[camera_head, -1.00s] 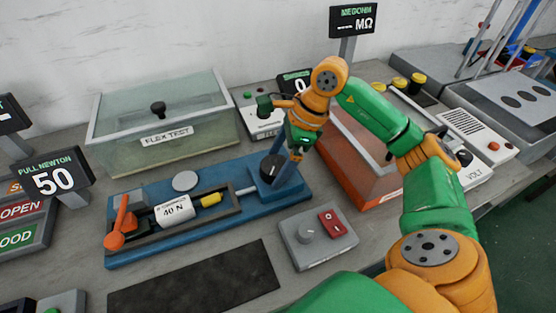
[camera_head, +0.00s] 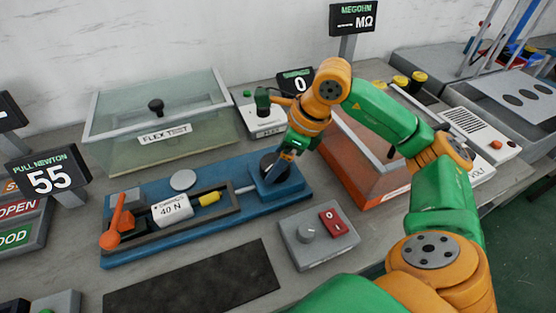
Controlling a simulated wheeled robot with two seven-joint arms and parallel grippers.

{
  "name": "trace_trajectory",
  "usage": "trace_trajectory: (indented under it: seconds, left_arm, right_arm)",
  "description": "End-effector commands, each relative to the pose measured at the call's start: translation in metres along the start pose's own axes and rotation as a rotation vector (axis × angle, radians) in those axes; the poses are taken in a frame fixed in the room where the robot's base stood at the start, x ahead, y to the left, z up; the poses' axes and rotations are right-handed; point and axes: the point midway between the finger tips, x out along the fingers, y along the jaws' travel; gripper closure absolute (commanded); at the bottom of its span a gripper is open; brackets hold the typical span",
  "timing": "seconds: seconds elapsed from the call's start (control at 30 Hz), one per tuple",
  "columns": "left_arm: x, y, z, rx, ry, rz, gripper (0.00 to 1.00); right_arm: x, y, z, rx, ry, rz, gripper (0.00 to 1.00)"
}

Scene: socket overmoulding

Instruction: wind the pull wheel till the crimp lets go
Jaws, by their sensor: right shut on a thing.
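The blue pull tester (camera_head: 225,236) lies across the middle of the bench. The pull wheel (camera_head: 270,165) is the dark round knob on the block at its right end. My right gripper (camera_head: 283,160) is shut at the wheel's right side, on its handle; the fingers partly hide it. A white piece marked 40 N (camera_head: 171,209) and a yellow piece (camera_head: 209,198) sit in the dark frame, with a rod running to the wheel block. An orange lever (camera_head: 115,222) stands at the left end. The PULL NEWTON display (camera_head: 52,180) reads 55. My left gripper is not in view.
The glass FLEX TEST box (camera_head: 160,115) stands behind the tester. An orange-based box (camera_head: 365,160) is close to the right of my gripper. A grey switch box (camera_head: 318,240) and a dark mat (camera_head: 195,285) lie in front.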

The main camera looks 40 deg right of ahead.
Motion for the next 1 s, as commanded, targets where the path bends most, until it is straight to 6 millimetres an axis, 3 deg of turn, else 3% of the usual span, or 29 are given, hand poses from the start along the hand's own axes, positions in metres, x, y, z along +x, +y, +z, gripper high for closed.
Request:
trace_trajectory:
  seconds: [0.37, 0.87, 0.9, 0.97, 1.0]
  left_arm:
    - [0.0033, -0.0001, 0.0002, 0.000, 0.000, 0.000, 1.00]
    - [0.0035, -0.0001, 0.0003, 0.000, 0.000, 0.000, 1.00]
    - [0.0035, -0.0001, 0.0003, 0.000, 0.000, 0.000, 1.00]
    - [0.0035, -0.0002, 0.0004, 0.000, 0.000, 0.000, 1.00]
    - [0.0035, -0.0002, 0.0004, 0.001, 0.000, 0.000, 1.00]
  right_arm:
    - [0.0002, 0.0011, -0.0001, 0.144, 0.000, -0.059, 0.73]
    - [0.0000, 0.0011, 0.0001, 0.166, 0.000, -0.068, 0.73]
    - [0.0000, 0.0011, 0.0001, 0.166, 0.000, -0.068, 0.15]
    - [0.0000, 0.0011, 0.0001, 0.166, 0.000, -0.068, 0.00]
    - [0.0000, 0.0011, 0.0001, 0.166, 0.000, -0.068, 0.00]
